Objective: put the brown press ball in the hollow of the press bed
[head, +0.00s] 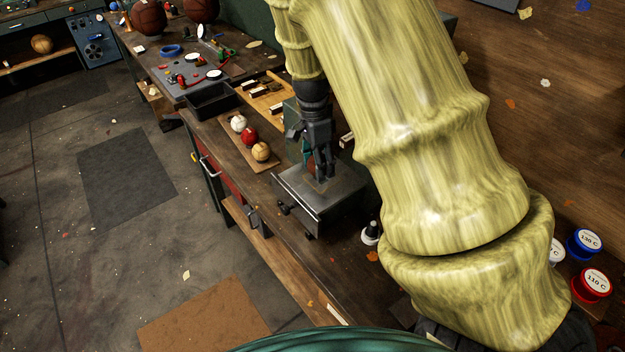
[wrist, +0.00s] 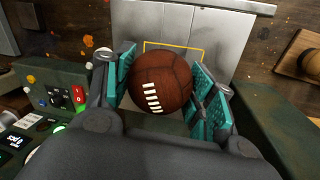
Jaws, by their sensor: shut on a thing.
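The brown press ball (wrist: 160,80), with white laces, sits between the teal finger pads of my gripper (wrist: 168,92) in the wrist view. The pads lie on both its left and right sides. In the head view my gripper (head: 320,172) points down over the grey metal press bed (head: 345,195), and its fingers hide most of the ball. The press bed also shows in the wrist view (wrist: 212,24), with a yellow outline partly behind the ball. The hollow is hidden, and I cannot tell how far the ball is above the bed.
A wooden board (head: 262,163) with white, red and tan balls lies left of the press. A black tray (head: 210,100) stands behind it. Control buttons (wrist: 72,98) sit left of the bed in the wrist view. Red (head: 592,284) and blue (head: 585,244) labelled tubs stand at right.

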